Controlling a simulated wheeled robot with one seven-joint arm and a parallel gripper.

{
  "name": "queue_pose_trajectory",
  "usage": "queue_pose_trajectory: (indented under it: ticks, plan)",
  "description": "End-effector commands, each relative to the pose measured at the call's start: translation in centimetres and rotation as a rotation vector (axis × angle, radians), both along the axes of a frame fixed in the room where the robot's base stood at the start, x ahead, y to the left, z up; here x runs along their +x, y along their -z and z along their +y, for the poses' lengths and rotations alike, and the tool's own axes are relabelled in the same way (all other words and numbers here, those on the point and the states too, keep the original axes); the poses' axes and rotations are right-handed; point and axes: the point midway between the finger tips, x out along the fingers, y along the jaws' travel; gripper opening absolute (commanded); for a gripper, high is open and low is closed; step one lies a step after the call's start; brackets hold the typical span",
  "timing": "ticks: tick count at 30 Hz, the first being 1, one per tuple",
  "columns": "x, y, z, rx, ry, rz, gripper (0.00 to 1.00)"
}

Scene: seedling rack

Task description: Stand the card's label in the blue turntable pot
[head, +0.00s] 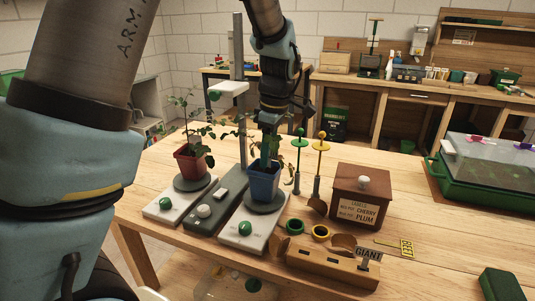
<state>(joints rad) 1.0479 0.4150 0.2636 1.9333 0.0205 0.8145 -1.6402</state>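The blue pot (263,185) holds a leafy plant and stands on the dark disc of the right turntable (241,232). The card (360,213) is on the front of a brown box; its small print seems to read red pot CHERRY, blue pot PLUM. A dark label reading GIANT (369,257) stands at the right end of a wooden block. A yellow label reading RED (406,248) lies on the table. I see no label reading PLUM. My gripper (269,148) points down over the blue pot among the leaves. Its fingertips and anything between them are unclear.
A red pot (193,165) with a plant stands on the left turntable (176,205). A grey post (241,90) rises between them. Green and yellow tools (298,165) stand left of the brown box (374,187). A green lidded tray (480,205) is at right.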

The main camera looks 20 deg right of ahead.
Motion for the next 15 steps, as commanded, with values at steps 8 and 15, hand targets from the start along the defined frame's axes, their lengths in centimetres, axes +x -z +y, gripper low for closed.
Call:
queue_pose_trajectory:
  ticks: [8, 15]
  plan:
    - [0.0, -0.3, -0.1, -0.001, 0.000, -0.001, 0.37]
    - [-0.2, -3.8, -0.5, -0.007, 0.001, -0.004, 0.37]
